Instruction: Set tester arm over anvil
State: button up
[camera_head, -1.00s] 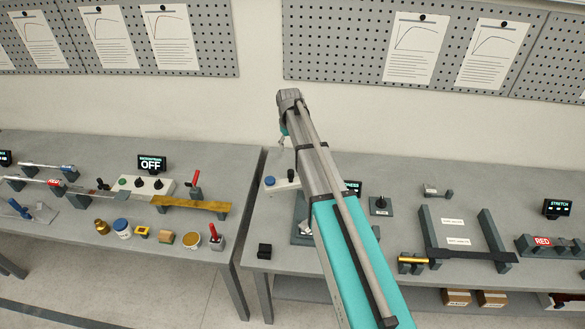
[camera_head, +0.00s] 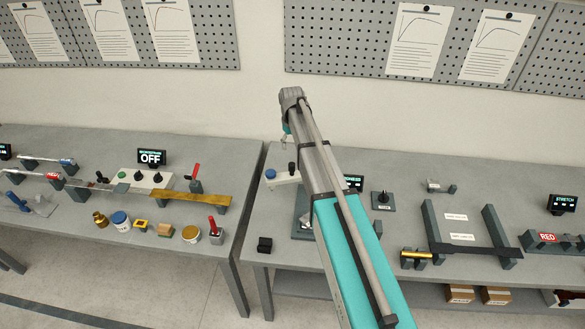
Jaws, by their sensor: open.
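My arm reaches away from me over the right bench and covers much of the tester. A small part of my gripper (camera_head: 286,139) shows at the far end, beside the wrist, above the back of the bench. It is open, with nothing seen in it. Part of a grey tester base (camera_head: 302,225) shows to the left of my arm, and a small display (camera_head: 354,183) ending in "NESS" shows to its right. The tester arm and the anvil cannot be made out behind my arm.
A black block (camera_head: 264,244) sits at the front edge. A knob plate (camera_head: 383,201) and a dark frame (camera_head: 470,250) stand to the right. A gap separates the benches.

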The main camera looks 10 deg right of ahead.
aim_at(292, 164)
jog(key=shift+f+b, duration=5.05)
jog(key=shift+f, duration=0.35)
grip_shut()
